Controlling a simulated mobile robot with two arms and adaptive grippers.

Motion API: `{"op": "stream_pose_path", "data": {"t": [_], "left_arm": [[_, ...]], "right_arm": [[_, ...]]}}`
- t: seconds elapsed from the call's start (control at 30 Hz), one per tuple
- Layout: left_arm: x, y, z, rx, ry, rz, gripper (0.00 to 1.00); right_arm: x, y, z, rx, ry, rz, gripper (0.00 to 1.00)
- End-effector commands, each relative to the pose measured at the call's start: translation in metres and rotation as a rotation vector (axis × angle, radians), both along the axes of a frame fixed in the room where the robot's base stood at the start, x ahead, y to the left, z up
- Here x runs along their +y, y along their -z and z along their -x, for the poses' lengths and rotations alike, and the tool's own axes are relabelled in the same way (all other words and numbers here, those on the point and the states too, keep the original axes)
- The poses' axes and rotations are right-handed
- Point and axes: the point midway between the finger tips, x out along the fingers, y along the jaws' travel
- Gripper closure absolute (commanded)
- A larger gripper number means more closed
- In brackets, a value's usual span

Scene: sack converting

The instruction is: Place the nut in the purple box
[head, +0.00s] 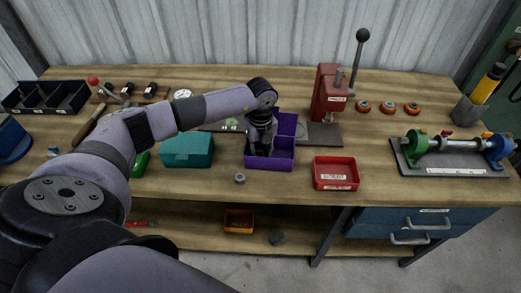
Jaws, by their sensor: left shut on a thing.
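The purple box (284,165) stands near the front middle of the workbench and has an open top with compartments. My left gripper (262,150) reaches down over its left part, fingers pointing down and partly inside the rim. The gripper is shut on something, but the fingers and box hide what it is. A small grey nut-like piece (240,178) lies on the bench just in front and left of the purple box, apart from the gripper. My right gripper is not in view.
A teal box (187,150) stands left of the purple box, and a red tray (335,174) stands to the right. A red press (328,95) is behind. An orange bin (239,222) and a dark piece (277,238) are on the lower shelf.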

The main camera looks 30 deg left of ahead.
Motion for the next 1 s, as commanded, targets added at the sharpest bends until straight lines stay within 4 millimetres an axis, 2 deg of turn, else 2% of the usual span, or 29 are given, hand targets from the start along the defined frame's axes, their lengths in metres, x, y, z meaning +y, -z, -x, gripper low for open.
{"op": "stream_pose_path", "data": {"t": [0.37, 0.4, 0.7, 1.0], "left_arm": [[0.0002, 0.0054, -0.0001, 0.000, 0.000, 0.000, 1.00], [0.0002, 0.0048, -0.0001, 0.000, 0.000, 0.000, 0.74], [0.0000, 0.0045, 0.0002, 0.000, 0.001, 0.000, 0.55], [-0.0001, 0.0026, 0.0003, 0.001, 0.001, 0.000, 0.55]], "right_arm": [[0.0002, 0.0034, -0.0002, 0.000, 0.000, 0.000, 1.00], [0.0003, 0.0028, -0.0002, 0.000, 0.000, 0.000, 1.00], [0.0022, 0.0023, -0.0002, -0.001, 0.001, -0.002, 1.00], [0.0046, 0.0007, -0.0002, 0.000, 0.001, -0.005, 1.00]]}}
